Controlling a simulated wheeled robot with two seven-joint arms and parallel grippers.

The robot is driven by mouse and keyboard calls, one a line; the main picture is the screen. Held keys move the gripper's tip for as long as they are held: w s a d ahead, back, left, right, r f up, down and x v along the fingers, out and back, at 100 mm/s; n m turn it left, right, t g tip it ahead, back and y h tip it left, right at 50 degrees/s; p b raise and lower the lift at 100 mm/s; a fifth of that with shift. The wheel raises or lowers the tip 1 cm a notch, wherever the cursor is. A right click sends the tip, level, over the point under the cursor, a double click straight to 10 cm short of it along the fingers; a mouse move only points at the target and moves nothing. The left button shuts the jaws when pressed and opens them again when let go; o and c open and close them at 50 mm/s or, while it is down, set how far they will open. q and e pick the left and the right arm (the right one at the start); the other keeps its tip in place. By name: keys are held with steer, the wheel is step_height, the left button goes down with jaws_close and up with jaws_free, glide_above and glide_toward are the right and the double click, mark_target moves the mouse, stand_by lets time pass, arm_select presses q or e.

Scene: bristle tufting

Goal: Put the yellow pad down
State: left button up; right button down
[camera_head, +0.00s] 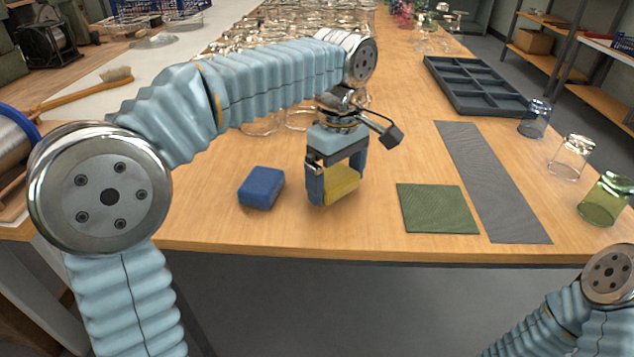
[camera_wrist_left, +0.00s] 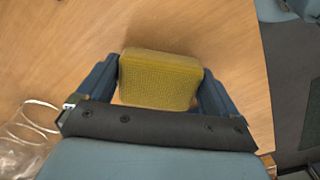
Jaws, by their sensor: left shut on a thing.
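The yellow pad (camera_head: 342,183) is between the fingers of my left gripper (camera_head: 336,187), which is shut on it. The pad is close to the wooden table top; I cannot tell whether it touches. In the left wrist view the yellow pad (camera_wrist_left: 160,80) spans the gap between both fingers of the left gripper (camera_wrist_left: 160,88). A blue pad (camera_head: 261,187) lies on the table to the left of the gripper. A flat green mat (camera_head: 437,208) lies to the right. Only part of my right arm shows at the lower right; its gripper is out of view.
A long grey mat (camera_head: 490,180) lies right of the green one. A dark divided tray (camera_head: 476,86) sits behind it. Several glasses, including a green one (camera_head: 604,200), stand at the right edge. Many glasses crowd the back. Bare wood (camera_head: 378,215) lies between gripper and green mat.

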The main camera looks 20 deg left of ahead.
mark_target(339, 176)
arm_select(q)
steer(key=shift+w+f+b, duration=0.15)
steer(key=shift+f+b, duration=0.2)
steer(key=shift+f, duration=0.45)
steer(key=shift+d, duration=0.15)
steer(key=shift+r, duration=0.25)
steer(key=shift+f, duration=0.1)
arm_select(e)
steer(key=shift+w+a+f, duration=0.1)
steer(key=shift+w+f, duration=0.1)
steer(key=shift+f, duration=0.3)
steer(key=shift+w+a+f, duration=0.1)
steer(key=shift+w+f, duration=0.05)
steer(key=shift+f, duration=0.3)
arm_select(q)
steer(key=o, duration=0.6)
steer(key=shift+c, duration=0.2)
step_height(339, 176, up, 12)
steer(key=p, duration=0.2)
steer(key=shift+p, duration=0.4)
arm_select(e)
step_height(339, 176, up, 3)
steer(key=shift+f, duration=0.15)
